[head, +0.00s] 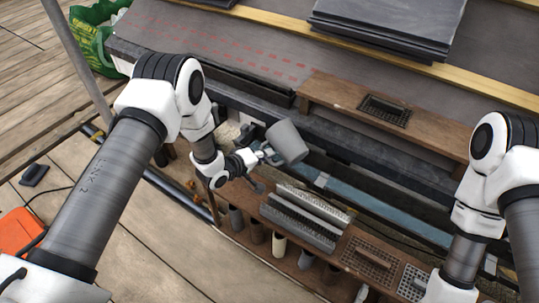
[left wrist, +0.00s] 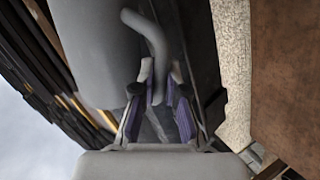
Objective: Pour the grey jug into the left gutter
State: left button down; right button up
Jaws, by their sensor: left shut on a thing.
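The grey jug (head: 287,142) is held up in the middle of the head view, tilted, over the edge of the work bench. In the left wrist view the jug's grey body (left wrist: 95,50) fills the upper left, and its curved handle (left wrist: 152,38) runs down between the fingers. My left gripper (head: 263,155) is shut on the handle; its purple-padded fingers show in the left wrist view (left wrist: 160,105). A blue-grey gutter-like channel (head: 375,204) runs below and right of the jug. I cannot tell which gutter is the left one, nor see any liquid. My right gripper is out of sight.
The sloped roof (head: 220,45) lies behind, with a stack of dark slates (head: 390,25) and a brown board with a grate (head: 385,110). In front are ridged grey pieces (head: 305,215) and a wooden rack (head: 365,258). A green bag (head: 92,40) stands at upper left.

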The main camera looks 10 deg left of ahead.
pick_arm(q)
jog(key=shift+w+a+r+n, duration=0.25)
jog(key=shift+n, duration=0.05)
jog(key=shift+s+d+r+h, duration=0.1)
jog(key=shift+s+h, duration=0.15)
jog(key=shift+h, duration=0.05)
dwell(0.4)
jog(key=shift+d+g, duration=0.1)
jog(key=shift+g, duration=0.2)
jog(key=shift+s+d+n, duration=0.1)
jog(key=shift+n, duration=0.2)
jog(key=shift+s+d+f+n+h, duration=0.1)
jog(key=shift+d+f+n+h, duration=0.05)
jog(key=shift+f+n+h, duration=0.25)
dwell(0.3)
jog(key=shift+r+n+g+h+p, duration=0.4)
jog(key=shift+n+g, duration=0.1)
jog(key=shift+n, duration=0.1)
dwell(0.6)
